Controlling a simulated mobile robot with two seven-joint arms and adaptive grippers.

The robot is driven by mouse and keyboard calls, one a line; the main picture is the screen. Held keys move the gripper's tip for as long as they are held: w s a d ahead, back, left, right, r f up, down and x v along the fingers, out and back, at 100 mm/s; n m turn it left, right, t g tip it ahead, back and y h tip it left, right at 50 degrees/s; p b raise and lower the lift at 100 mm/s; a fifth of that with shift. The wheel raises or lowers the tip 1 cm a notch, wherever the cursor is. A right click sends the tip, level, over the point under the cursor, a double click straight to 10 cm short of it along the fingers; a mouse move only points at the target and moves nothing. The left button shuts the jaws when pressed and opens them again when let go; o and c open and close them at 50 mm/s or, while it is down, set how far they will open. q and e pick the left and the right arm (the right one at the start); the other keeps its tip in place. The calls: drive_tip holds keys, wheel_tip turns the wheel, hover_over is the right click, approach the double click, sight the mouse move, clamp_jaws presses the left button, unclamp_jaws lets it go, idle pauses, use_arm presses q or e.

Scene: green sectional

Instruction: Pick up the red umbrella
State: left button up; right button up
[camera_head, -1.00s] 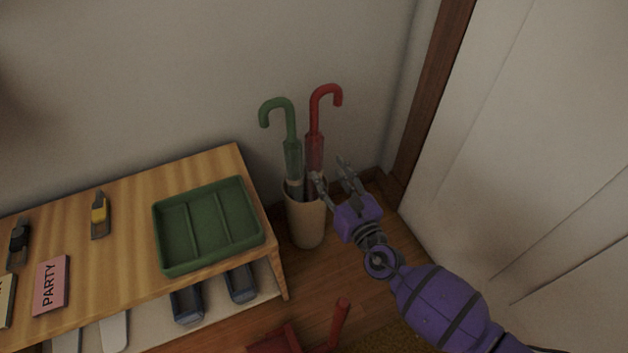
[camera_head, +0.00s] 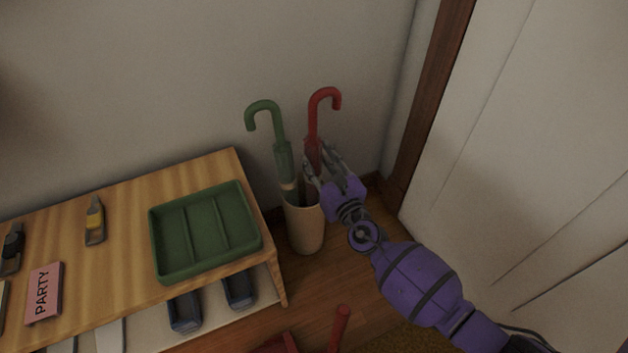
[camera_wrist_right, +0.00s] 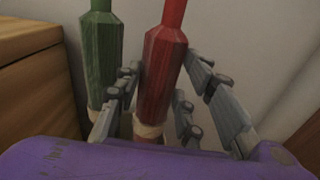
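The red umbrella (camera_head: 312,152) stands hook-up in a beige holder (camera_head: 306,233) by the wall. A green umbrella (camera_head: 283,157) leans beside it to the left. My right gripper (camera_head: 320,164) is at the red umbrella's folded body, below the hooked handle. In the right wrist view, the red umbrella (camera_wrist_right: 163,75) lies between the fingers (camera_wrist_right: 162,90), which are apart with narrow gaps at its sides. The left finger sits between it and the green umbrella (camera_wrist_right: 98,60). The red umbrella's lower part is hidden. My left gripper is not in view.
A wooden shelf unit (camera_head: 125,222) with a green tray (camera_head: 205,230) stands left of the holder. A white door (camera_head: 530,140) with a brown frame (camera_head: 428,105) is at the right. A red object (camera_head: 341,325) is on the floor at the bottom.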

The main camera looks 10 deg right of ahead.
sight(319, 100)
use_arm(q)
drive_tip(key=shift+r, duration=0.1)
use_arm(e)
drive_tip(key=shift+r, duration=0.2)
drive_tip(key=shift+c, duration=0.2)
drive_tip(key=shift+r+p, duration=0.3)
wheel_tip(319, 100, up, 10)
drive_tip(key=p, duration=0.7)
drive_tip(key=shift+r, duration=0.1)
wheel_tip(319, 100, up, 7)
drive_tip(key=p, duration=0.5)
drive_tip(key=shift+f, duration=0.2)
drive_tip(key=shift+r+p, duration=0.2)
drive_tip(key=shift+p, duration=0.2)
use_arm(q)
wheel_tip(319, 100, up, 14)
drive_tip(key=w+t, duration=0.1)
drive_tip(key=shift+w, duration=0.35)
drive_tip(key=shift+s+d+f+n, duration=0.15)
drive_tip(key=shift+f+n, duration=0.1)
drive_tip(key=shift+n, duration=0.05)
drive_tip(key=shift+r, duration=0.1)
use_arm(e)
drive_tip(key=shift+r, duration=0.1)
